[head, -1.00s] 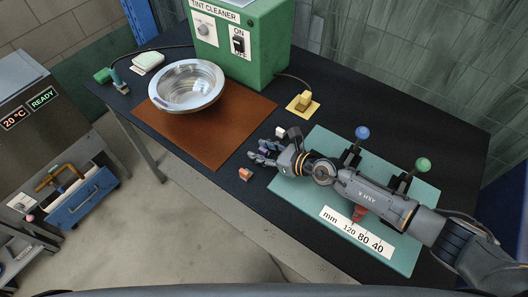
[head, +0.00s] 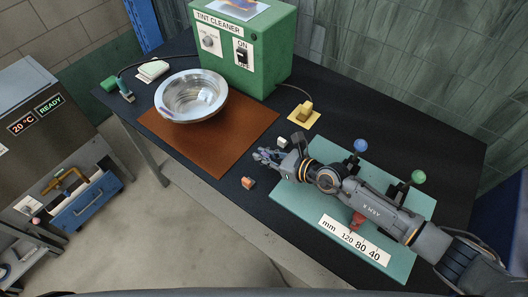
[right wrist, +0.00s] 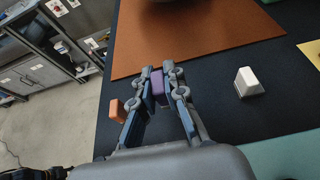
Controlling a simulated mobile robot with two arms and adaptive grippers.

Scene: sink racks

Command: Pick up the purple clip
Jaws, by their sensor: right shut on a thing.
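The purple clip (right wrist: 157,84) sits between the fingertips of my right gripper (right wrist: 157,80) in the right wrist view, with both fingers closed on its sides. In the head view my right gripper (head: 268,157) is over the dark bench near its front edge, between a white clip and an orange clip. The purple clip cannot be made out clearly there, behind the fingers. My left gripper is not in view.
The orange clip (head: 248,183) lies near the bench's front edge, and the white clip (head: 282,142) lies behind the gripper. A metal bowl (head: 191,97) stands on a brown mat (head: 225,150). A teal board (head: 300,200) lies under my right arm.

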